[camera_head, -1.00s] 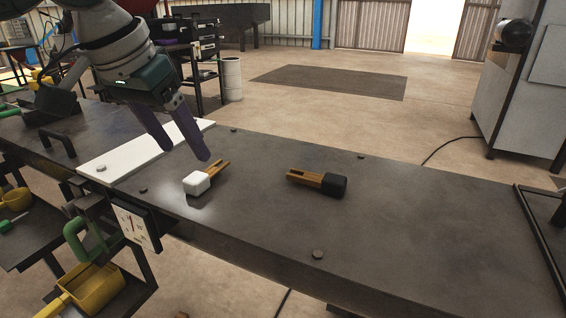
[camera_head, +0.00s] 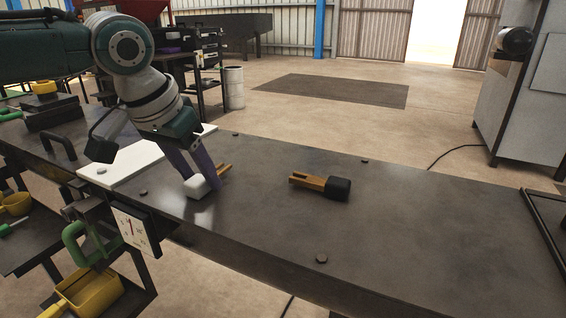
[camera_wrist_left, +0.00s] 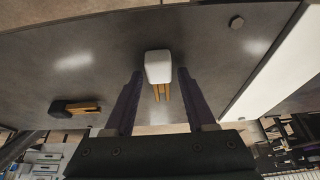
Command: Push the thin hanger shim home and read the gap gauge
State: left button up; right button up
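A forked shim with a white block handle (camera_head: 197,187) and tan prongs lies on the dark bench; it also shows in the left wrist view (camera_wrist_left: 158,67). My left gripper (camera_head: 203,184) is low over it, its purple fingers open on either side of the white handle, with small gaps in the wrist view (camera_wrist_left: 160,74). A second forked shim, with a black handle (camera_head: 337,188) and orange-tan prongs, lies apart to the right. I cannot tell for sure which is thinner. A square white dial gauge (camera_head: 132,230) faces out at the bench's front edge; its reading is too small. My right gripper is out of view.
A white plate (camera_head: 120,173) lies on the bench left of the gripper. Flat round studs (camera_head: 321,258) dot the bench top. A green handle (camera_head: 75,245) and a yellow scoop (camera_head: 90,292) are below the front edge. The bench's right part is clear.

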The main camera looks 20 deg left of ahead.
aim_at(198, 178)
pick_arm(q)
grip_shut()
jog(key=shift+r, duration=0.1)
dwell(0.4)
notch_tip(198, 178, up, 20)
jog(key=p, duration=0.2)
jog(key=shift+p, duration=0.35)
